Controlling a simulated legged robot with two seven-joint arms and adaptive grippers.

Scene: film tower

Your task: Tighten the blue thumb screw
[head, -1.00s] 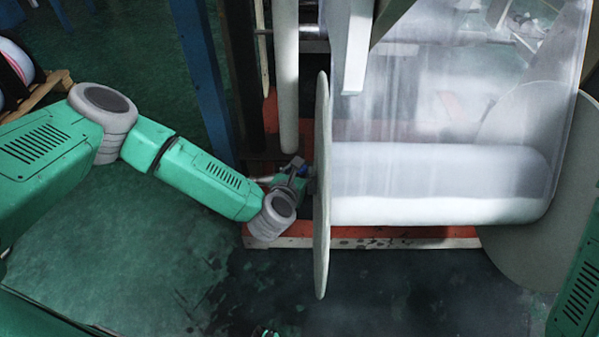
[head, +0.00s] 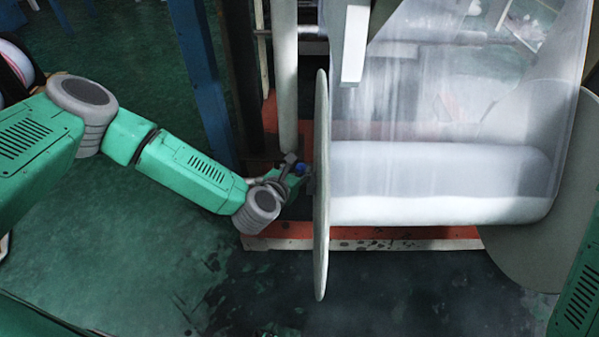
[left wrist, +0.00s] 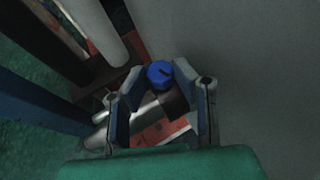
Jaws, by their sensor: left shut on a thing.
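The blue thumb screw (head: 300,168) is a small blue knob on the left side of the large pale roll disc (head: 321,190). In the left wrist view the blue thumb screw (left wrist: 160,71) shows as a round, ridged cap with a dark slot, between the fingertips. My left gripper (head: 293,166) reaches it from the left and is shut on it. The gripper also shows in the left wrist view (left wrist: 153,85), with a finger on each side of the knob. The fingers hide part of what lies below the knob. My right gripper is not in view.
The roll of clear film (head: 440,182) lies right of the disc, with film running upward. A blue post (head: 203,80) and a pale roller (head: 284,75) stand behind my left arm. An orange base frame (head: 400,234) runs below. The green floor at left is open.

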